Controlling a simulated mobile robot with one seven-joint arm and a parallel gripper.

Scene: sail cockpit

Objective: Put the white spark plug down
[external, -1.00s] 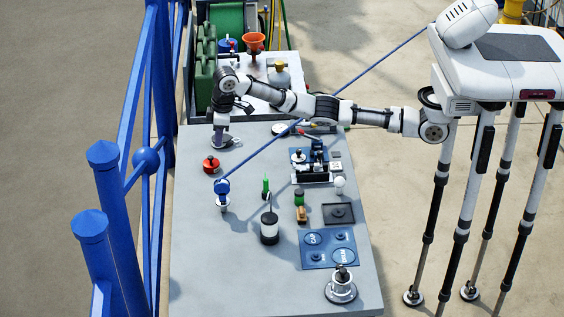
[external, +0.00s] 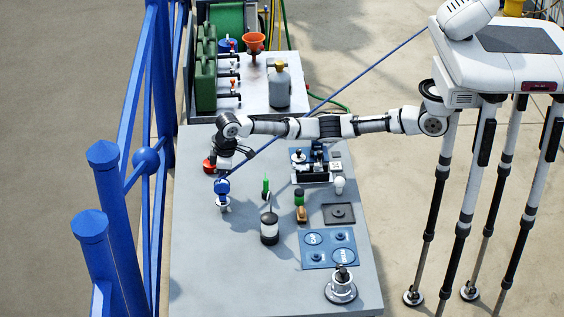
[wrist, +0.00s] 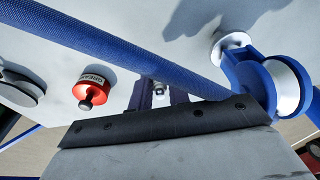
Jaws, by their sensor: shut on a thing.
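My gripper (external: 225,164) hangs over the left part of the grey table, just behind the blue pulley and beside the red tin. In the wrist view my gripper (wrist: 152,97) is shut on a small pale thing (wrist: 160,90), which I take to be the white spark plug. Only a small end of it shows between the fingers; the rest is hidden. In the external view the plug cannot be made out. I cannot tell whether it touches the table.
The red grease tin (wrist: 93,88) stands left of the fingers; the blue pulley (wrist: 268,86) is at right. The grey table (external: 205,265) is bare at front left.

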